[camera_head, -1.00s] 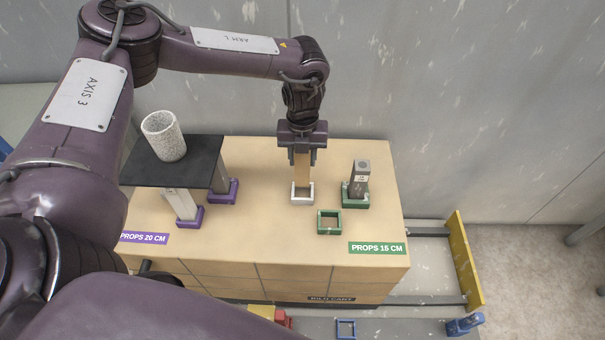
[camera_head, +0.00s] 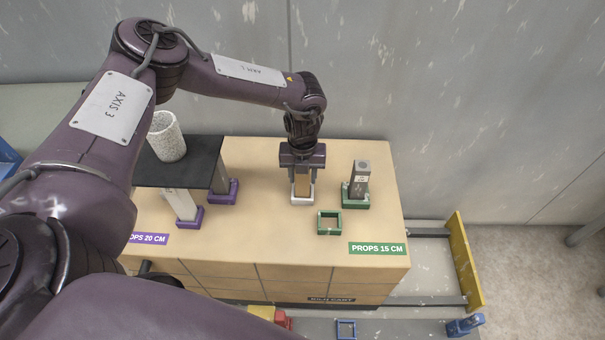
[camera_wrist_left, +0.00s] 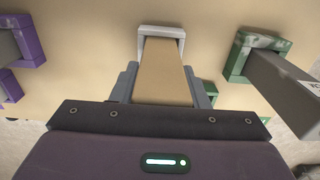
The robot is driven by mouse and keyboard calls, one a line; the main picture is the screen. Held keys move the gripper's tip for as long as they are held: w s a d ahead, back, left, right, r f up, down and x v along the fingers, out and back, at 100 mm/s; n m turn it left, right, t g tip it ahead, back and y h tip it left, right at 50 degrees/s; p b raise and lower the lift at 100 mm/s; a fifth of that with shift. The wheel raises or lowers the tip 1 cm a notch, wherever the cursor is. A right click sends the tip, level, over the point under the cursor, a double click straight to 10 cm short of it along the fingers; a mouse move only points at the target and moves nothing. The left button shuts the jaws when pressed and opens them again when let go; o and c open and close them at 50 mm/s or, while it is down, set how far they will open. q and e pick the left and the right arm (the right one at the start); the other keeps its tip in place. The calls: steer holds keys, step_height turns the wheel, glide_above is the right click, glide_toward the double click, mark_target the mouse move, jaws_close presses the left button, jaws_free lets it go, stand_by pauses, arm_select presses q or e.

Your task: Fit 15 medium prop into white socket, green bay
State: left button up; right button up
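The prop (camera_head: 303,184) is a tan rectangular block, upright in the left gripper. Its lower end is within the white socket (camera_head: 302,201), a square frame on the cart top; full seating cannot be told. My left gripper (camera_head: 303,176) points straight down with its fingers shut on the prop's sides. In the left wrist view the tan prop (camera_wrist_left: 164,73) runs between both fingers to the white socket (camera_wrist_left: 161,31). My right gripper is not in view.
A grey prop (camera_head: 361,180) stands in a green socket (camera_head: 355,202) to the right. An empty green socket (camera_head: 329,230) lies in front. At left, a dark shelf plate (camera_head: 190,172) on props in purple sockets (camera_head: 190,219) carries a speckled cup (camera_head: 166,140).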

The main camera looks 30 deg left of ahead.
arm_select(q)
steer(key=o, duration=0.3)
steer(key=shift+r, duration=0.1)
step_height(320, 180, up, 12)
steer(key=shift+r, duration=0.1)
stand_by(0.4)
stand_by(0.4)
